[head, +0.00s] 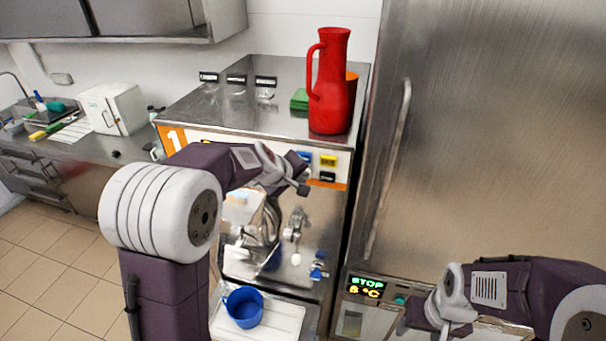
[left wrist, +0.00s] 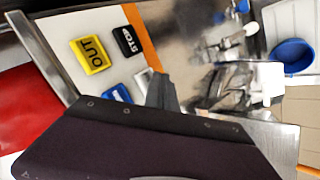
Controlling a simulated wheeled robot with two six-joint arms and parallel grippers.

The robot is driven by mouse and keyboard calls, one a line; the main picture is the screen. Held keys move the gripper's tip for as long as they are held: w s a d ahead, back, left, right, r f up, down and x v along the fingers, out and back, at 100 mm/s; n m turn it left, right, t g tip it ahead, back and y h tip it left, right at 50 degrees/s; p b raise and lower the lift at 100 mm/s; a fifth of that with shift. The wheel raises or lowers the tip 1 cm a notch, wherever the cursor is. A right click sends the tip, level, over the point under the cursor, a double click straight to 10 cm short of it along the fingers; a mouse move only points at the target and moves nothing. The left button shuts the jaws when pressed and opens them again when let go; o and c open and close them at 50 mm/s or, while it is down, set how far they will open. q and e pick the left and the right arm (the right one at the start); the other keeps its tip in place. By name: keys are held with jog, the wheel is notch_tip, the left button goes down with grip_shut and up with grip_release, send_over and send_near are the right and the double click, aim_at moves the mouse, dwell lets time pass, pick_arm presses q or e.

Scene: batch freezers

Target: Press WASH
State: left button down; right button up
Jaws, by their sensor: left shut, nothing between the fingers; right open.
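The batch freezer's front panel carries a yellow OUT button (head: 328,160) and a black STOP button (head: 327,176). A blue button (head: 304,155) sits left of OUT, partly behind my left gripper. In the left wrist view OUT (left wrist: 90,55), STOP (left wrist: 128,40), the blue button (left wrist: 118,94) and part of a white button (left wrist: 143,80) show. I cannot read WASH on any of them. My left gripper (head: 302,188) is shut and empty, close in front of the panel's lower left buttons; contact cannot be told. My right gripper (head: 420,318) is open, low at the right.
A red jug (head: 331,90) stands on the freezer top (head: 215,100). A blue cup (head: 243,307) is on the white tray (head: 284,320) below the spouts. A tall steel cabinet (head: 480,130) with a long vertical handle (head: 388,165) stands right of the freezer.

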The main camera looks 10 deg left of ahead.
pick_arm(q)
jog(key=shift+w, duration=0.5)
dwell(0.6)
jog(key=shift+s, duration=0.15)
jog(key=shift+s+b, duration=0.3)
jog(key=shift+s, duration=0.5)
jog(key=s+b, duration=0.1)
jog(key=s, duration=0.4)
jog(key=shift+a+b, duration=0.1)
jog(key=shift+b, duration=0.3)
jog(key=shift+w, duration=0.1)
